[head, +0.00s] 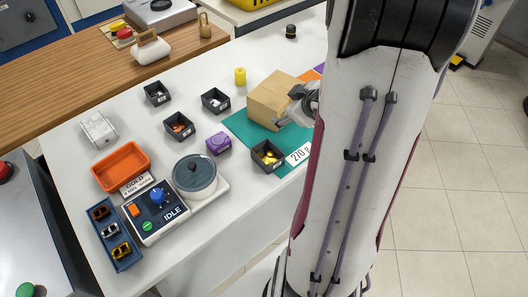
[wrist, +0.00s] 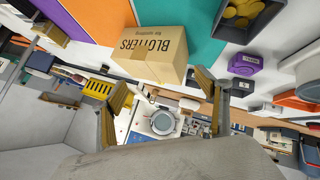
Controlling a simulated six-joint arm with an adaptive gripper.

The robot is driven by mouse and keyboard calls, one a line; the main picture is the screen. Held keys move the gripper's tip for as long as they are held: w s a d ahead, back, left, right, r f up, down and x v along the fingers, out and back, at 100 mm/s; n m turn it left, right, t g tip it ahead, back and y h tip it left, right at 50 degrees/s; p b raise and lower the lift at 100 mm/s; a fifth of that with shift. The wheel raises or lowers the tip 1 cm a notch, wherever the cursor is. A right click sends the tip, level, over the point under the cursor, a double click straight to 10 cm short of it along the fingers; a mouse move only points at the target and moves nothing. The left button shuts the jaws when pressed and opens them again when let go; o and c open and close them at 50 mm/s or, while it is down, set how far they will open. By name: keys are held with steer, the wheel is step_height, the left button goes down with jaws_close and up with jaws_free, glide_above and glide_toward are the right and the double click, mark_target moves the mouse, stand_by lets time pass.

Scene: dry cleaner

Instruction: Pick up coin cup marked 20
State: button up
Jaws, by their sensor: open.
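Several small black coin cups stand on the white counter. One with gold coins (head: 267,157) is at the front edge of the green mat; it also shows in the wrist view (wrist: 246,17). Others are at the back left (head: 157,93), the back middle (head: 215,100) and, with copper-coloured coins, the middle (head: 179,126). Their marks are too small to read, so I cannot tell which is marked 20. My gripper (wrist: 162,80) is open, its fingers spread below the cardboard box in the wrist view. In the head view my arm hides most of it.
The cardboard box (head: 273,101), lettered BLOTTERS, stands on the green mat (head: 238,126) by my gripper. A purple block (head: 218,143), yellow cylinder (head: 240,76), orange tray (head: 121,167), white scale-like device with a lidded pot (head: 194,174) and control box (head: 156,209) share the counter.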

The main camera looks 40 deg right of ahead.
mark_target(281, 160)
steer(key=s+f+y, duration=0.1)
steer(key=f, duration=0.1)
steer(key=s+f+t+y, duration=0.1)
steer(key=f, duration=0.1)
steer(key=s+f+t, duration=0.1)
steer(key=f, duration=0.2)
steer(key=shift+s+d+y, duration=0.2)
steer(key=shift+y, duration=0.2)
steer(key=shift+s+a+f+t+y, duration=0.3)
steer(key=shift+s+f+t+y, duration=0.15)
steer(key=shift+s+t, duration=0.15)
steer(key=shift+s+a+f+m+t+y, duration=0.15)
steer(key=shift+s+a+f+t+y, duration=0.1)
steer(key=shift+s+a+t, duration=0.25)
steer(key=shift+s+a+f+m+t+y, duration=0.15)
steer(key=shift+s+a+t+y, duration=0.1)
steer(key=shift+s+t, duration=0.35)
steer(key=shift+t+y, duration=0.6)
steer(key=shift+y, duration=0.25)
steer(key=s+a+f, duration=0.1)
steer(key=a, duration=0.1)
steer(key=s+a+f, duration=0.1)
steer(key=s, duration=0.1)
steer(key=shift+s+a+f, duration=0.1)
steer(key=shift+a+f, duration=0.2)
steer(key=shift+a, duration=0.1)
steer(key=shift+s+a+f+t, duration=0.25)
steer(key=shift+s+a, duration=0.2)
steer(key=shift+a, duration=0.3)
steer(key=shift+w, duration=0.1)
